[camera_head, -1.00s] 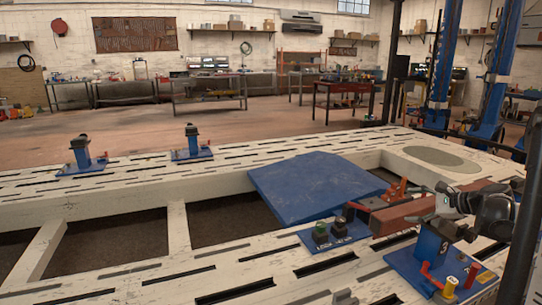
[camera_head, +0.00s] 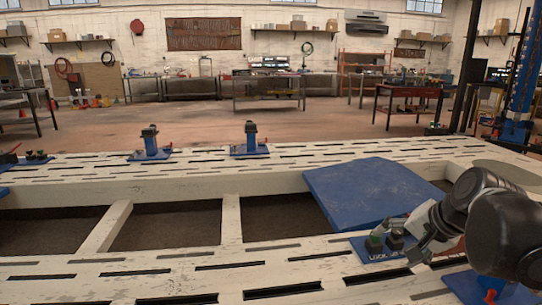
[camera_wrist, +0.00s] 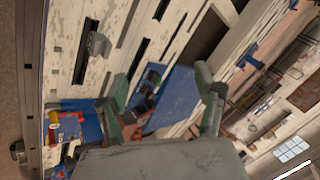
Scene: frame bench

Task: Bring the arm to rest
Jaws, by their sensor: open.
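My arm reaches in from the right of the head view, with large dark joints and a pale wrist. My gripper (camera_head: 412,240) is small and partly hidden by the arm there, low beside the blue block with two knobs (camera_head: 372,250). In the wrist view my gripper (camera_wrist: 166,92) shows two greenish fingers spread wide with nothing held between them. Beyond the fingers lie the knobbed block and a blue panel (camera_wrist: 174,98). I cannot tell the exact height of the fingers above the bench.
The white slotted frame bench (camera_head: 170,262) has open dark bays. The large blue panel (camera_head: 365,190) lies across it. Two blue clamp posts (camera_head: 151,143) (camera_head: 251,138) stand on the far rail. Another blue fixture (camera_head: 470,287) is at the lower right. The near left rail is largely clear.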

